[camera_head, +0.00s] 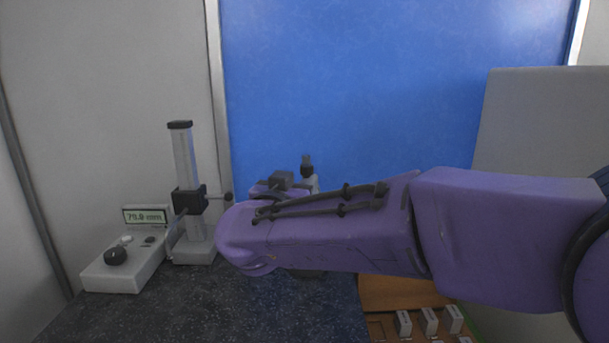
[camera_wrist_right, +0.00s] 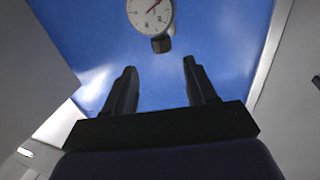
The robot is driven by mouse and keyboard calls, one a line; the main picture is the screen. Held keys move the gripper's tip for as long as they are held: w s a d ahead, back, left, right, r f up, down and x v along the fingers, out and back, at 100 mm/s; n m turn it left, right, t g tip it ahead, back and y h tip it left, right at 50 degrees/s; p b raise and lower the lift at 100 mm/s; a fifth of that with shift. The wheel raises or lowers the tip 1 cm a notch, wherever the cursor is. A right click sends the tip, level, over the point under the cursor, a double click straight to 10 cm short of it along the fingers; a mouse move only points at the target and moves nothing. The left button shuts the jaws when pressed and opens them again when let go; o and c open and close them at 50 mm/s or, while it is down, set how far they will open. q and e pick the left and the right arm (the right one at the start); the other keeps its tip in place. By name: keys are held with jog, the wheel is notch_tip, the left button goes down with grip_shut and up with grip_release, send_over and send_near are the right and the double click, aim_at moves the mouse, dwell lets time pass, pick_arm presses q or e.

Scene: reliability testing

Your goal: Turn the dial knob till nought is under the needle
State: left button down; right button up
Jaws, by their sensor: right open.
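The dial gauge (camera_wrist_right: 150,14) shows at the top of the right wrist view, with a round white face, dark marks and a red needle; its top is cut off. The reading is too small to tell. A dark grey knob (camera_wrist_right: 161,44) sits at the dial's lower edge. My right gripper (camera_wrist_right: 160,67) is open and empty, its two black fingers pointing toward the knob, which shows beyond and between their tips. In the head view my purple right arm hides the fingers and most of the dial; a small dark-topped part (camera_head: 307,168) shows behind it. My left gripper is not in view.
At the left stand a white control box (camera_head: 112,276) with a black knob, a small digital display (camera_head: 146,216) and an upright column stand (camera_head: 184,160). A wooden tray (camera_head: 395,292) with several pale blocks lies lower right. A blue panel (camera_head: 400,80) stands behind.

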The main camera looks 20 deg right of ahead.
aim_at(305, 169)
jog(key=p+x, duration=0.3)
jog(key=x, duration=0.5)
jog(key=shift+w, duration=0.45)
jog(key=shift+w+d, duration=0.35)
jog(key=shift+d, duration=0.05)
jog(key=shift+a, duration=0.15)
jog(key=c, duration=0.9)
